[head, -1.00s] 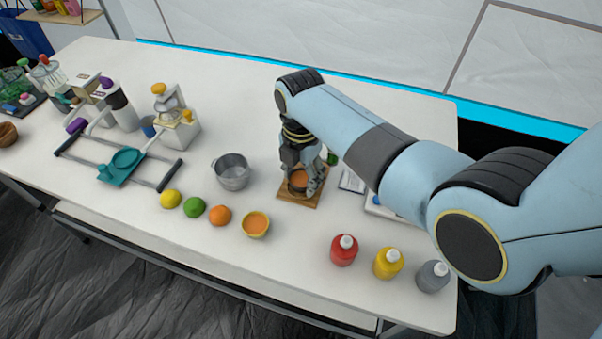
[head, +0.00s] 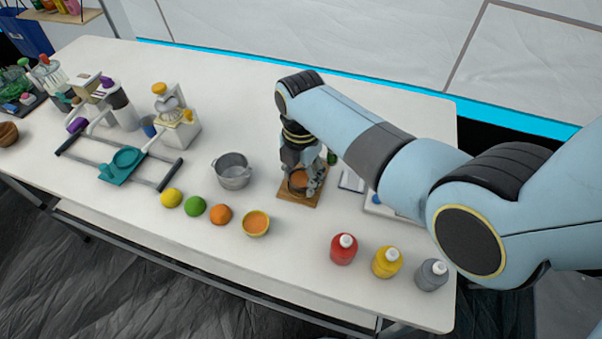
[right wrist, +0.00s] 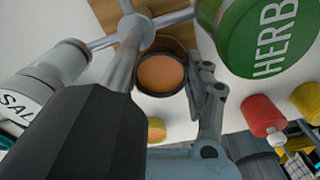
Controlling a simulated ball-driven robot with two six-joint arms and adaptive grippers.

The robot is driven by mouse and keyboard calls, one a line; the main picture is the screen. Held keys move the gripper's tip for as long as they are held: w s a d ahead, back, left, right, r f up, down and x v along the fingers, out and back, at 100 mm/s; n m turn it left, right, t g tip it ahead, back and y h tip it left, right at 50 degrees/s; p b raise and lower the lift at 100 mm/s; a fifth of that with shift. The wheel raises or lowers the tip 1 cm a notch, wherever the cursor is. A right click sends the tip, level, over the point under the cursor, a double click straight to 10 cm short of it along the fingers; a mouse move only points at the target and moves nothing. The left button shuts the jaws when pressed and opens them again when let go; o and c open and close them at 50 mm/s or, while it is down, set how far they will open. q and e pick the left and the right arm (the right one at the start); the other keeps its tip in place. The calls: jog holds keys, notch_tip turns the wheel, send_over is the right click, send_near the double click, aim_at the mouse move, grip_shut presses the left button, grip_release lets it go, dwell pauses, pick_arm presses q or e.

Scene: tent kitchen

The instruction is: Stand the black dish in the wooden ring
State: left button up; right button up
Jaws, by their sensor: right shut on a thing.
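The black dish (right wrist: 162,75) shows in the right wrist view as a dark-rimmed round dish with orange contents. It also shows in the head view (head: 297,179), low over a wooden board (head: 289,197). My right gripper (head: 304,184) reaches down from above and is shut on the dish. A bare part of the board shows in the right wrist view (right wrist: 108,15). I cannot make out the wooden ring apart from the board; the dish and fingers cover the middle of the board. Whether the dish touches the wood is hidden. My left gripper is not in view.
A green herb jar (right wrist: 262,35) and a salt shaker (right wrist: 30,95) stand close around the gripper. A grey pot (head: 232,172) and a yellow bowl (head: 256,223) are to the left. Red (head: 344,250), yellow (head: 387,262) and grey (head: 432,274) bottles stand at front right.

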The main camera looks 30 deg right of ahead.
aim_at(301, 178)
jog(key=shift+f+b, duration=0.3)
jog(key=shift+f, duration=0.2)
jog(key=o, duration=0.6)
notch_tip(301, 178, up, 9)
jog(key=p, duration=0.9)
jog(key=shift+f, duration=0.2)
notch_tip(301, 178, up, 2)
jog(key=shift+r+p, duration=0.2)
jog(key=shift+p, duration=0.5)
